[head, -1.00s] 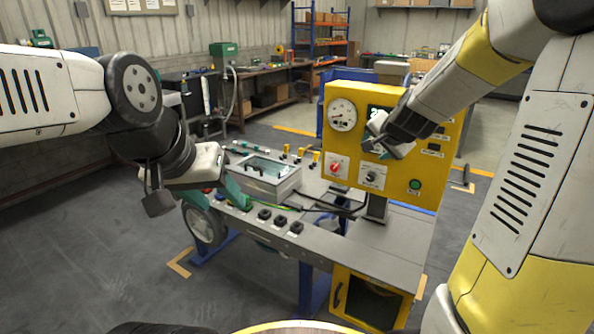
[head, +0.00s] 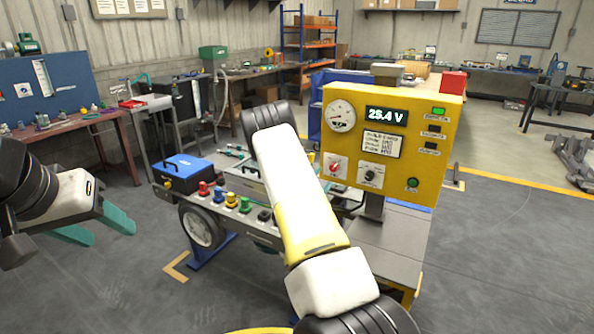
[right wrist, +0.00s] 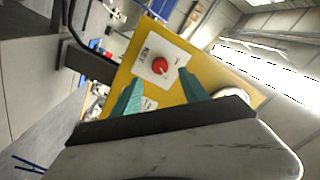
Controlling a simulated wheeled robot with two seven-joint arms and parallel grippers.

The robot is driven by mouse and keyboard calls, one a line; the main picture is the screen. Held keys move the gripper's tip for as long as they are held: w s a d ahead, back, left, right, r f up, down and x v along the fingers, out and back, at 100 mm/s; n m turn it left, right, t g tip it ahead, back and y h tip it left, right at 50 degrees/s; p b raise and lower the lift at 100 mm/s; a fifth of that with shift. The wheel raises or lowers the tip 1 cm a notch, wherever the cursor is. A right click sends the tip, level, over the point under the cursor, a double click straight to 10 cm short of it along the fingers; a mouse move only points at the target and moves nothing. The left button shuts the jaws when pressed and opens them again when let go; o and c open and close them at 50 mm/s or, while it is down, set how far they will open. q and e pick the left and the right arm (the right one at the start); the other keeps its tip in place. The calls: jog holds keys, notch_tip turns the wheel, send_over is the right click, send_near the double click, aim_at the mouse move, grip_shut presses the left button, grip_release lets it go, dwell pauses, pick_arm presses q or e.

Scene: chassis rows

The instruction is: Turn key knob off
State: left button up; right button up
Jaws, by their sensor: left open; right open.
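The yellow panel (head: 447,140) stands on the bench, with a display reading 25.4 V. A red knob (head: 334,168) sits on a white plate, and a dark knob (head: 370,175) on a grey plate to its right. The right gripper is hidden behind my arm in the head view. My left gripper (head: 111,237) is open and empty at the far left, away from the panel.
The panel has a gauge (head: 341,115), a green button (head: 413,184) and a bright green lamp (head: 439,111). A blue box (head: 187,169) and several coloured terminals are on the bench's left. My right arm crosses in front of the bench's middle.

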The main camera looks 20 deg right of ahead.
aim_at(333, 170)
jog(key=x, duration=0.7)
jog(key=shift+w+d, duration=0.15)
grip_shut()
jog(key=shift+n, duration=0.4)
jog(key=n, duration=1.1)
jog(key=shift+f, duration=0.1)
dwell(0.4)
